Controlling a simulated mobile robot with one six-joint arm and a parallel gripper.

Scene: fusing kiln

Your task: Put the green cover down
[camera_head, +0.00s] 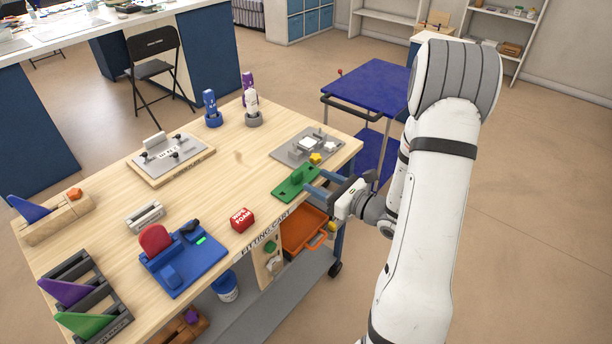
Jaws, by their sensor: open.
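The green cover (293,185) is a flat plate with a small raised part. It appears to lie flat on the wooden table top (240,160) near the front right edge, in front of the grey plate fixture. My gripper (309,184) reaches in from the right, low over the table edge. Its two blue-grey fingers are apart, with their tips at the right end of the cover. Whether the fingertips touch the cover is too small to tell.
A grey fixture plate (290,151) with a yellow knob (315,158) sits just behind the cover. A red block (242,219) and a blue fixture (185,262) stand to the left. A blue cart (368,84) stands behind.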

